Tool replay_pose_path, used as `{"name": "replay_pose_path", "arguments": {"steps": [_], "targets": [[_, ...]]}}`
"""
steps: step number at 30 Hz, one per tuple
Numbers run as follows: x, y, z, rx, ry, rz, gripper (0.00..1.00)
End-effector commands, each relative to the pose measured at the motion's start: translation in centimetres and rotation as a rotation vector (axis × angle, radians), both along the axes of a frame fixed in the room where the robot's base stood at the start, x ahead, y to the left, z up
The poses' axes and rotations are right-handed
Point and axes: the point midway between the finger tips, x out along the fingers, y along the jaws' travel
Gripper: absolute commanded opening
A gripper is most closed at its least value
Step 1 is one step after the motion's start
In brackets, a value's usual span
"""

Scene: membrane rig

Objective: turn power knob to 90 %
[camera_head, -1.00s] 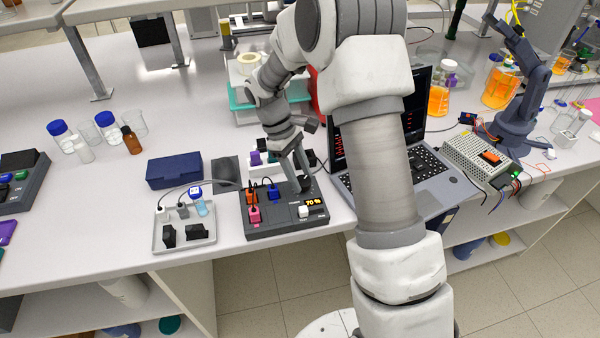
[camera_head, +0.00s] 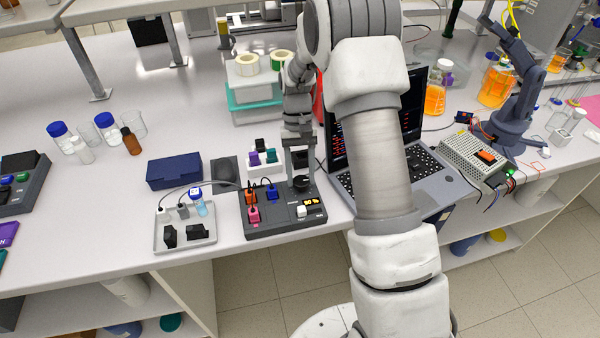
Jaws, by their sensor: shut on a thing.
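The dark power box (camera_head: 285,225) stands near the bench's front edge. Its black round power knob (camera_head: 301,184) is at the right rear of its top. The small orange display (camera_head: 312,202) in front of the knob reads about 80 %, though its first digit is too small to be sure. My gripper (camera_head: 299,172) points down over the knob, with its fingers shut on it. The fingertips partly cover the knob, so its pointer cannot be made out.
Coloured plugs (camera_head: 252,197) and a white button (camera_head: 301,211) sit on the box beside the knob. A rack with coloured caps (camera_head: 262,157) stands behind it, the open laptop (camera_head: 400,170) to its right, and a grey tray (camera_head: 185,240) to its left.

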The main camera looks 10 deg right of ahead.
Motion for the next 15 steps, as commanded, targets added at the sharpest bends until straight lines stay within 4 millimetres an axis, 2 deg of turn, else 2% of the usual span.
{"name": "replay_pose_path", "arguments": {"steps": [6,15], "targets": [[0.05,-0.09,0.06,0.001,-0.003,-0.114,0.0],[0.07,-0.12,0.04,0.001,-0.004,-0.182,0.0]]}}
